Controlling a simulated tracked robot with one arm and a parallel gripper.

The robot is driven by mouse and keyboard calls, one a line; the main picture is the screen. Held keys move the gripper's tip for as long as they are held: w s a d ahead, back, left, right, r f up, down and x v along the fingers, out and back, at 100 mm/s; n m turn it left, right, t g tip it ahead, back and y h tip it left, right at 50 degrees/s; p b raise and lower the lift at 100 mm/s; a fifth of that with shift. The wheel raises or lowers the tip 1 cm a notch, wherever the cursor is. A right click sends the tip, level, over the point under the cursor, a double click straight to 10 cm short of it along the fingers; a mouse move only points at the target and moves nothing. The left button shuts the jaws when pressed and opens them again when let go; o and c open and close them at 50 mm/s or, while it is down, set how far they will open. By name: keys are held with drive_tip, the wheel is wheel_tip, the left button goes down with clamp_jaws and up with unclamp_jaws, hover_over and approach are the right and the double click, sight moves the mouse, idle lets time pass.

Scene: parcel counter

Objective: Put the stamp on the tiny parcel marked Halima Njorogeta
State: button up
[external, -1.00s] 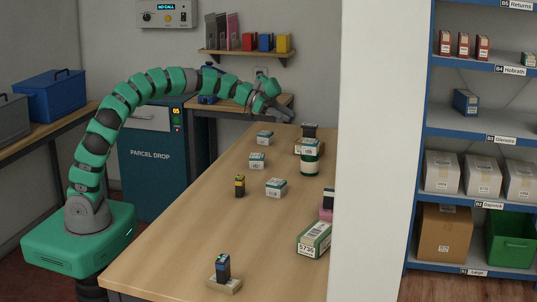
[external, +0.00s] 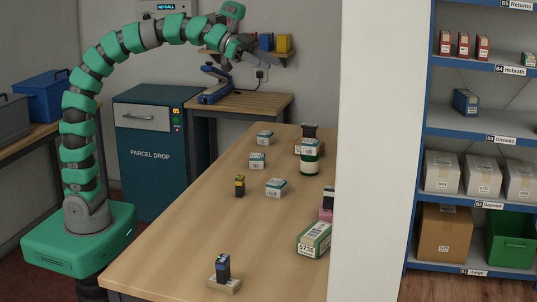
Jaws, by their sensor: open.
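Several tiny white-and-teal parcels are on the counter: one at the back (external: 265,138), one at the middle (external: 257,161), one nearer (external: 276,188) and one on a dark green cylinder (external: 309,147). The names on them are too small to read, so I cannot tell which is Halima Njorogeta's. A small blue-and-black upright block, perhaps a stamp (external: 223,266), stands on a pale base at the front. A yellow-and-black upright block (external: 239,186), perhaps another stamp, stands mid-counter. My gripper (external: 268,57) is open and empty, high above the far end of the counter.
A larger parcel marked 5736 (external: 314,239) and a pink-and-black item (external: 327,204) lie at the right edge, partly hidden by the white pillar (external: 378,150). A blue device (external: 215,85) stands on the back table. The counter's left front (external: 165,255) is clear.

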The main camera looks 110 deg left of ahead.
drive_tip(key=s+d+r+t+y, duration=0.1)
drive_tip(key=s+d+r, duration=0.4)
drive_tip(key=d, duration=0.3)
drive_tip(key=s+d+r+n+y, duration=0.1)
drive_tip(key=s+d+r, duration=0.4)
drive_tip(key=s+d, duration=0.2)
drive_tip(key=shift+s+d+t, duration=0.25)
drive_tip(key=shift+d+t, duration=0.15)
drive_tip(key=shift+d, duration=0.65)
wheel_tip(320, 180, up, 3)
drive_tip(key=p, duration=0.2)
drive_tip(key=shift+f+p, duration=0.15)
drive_tip(key=shift+p, duration=0.2)
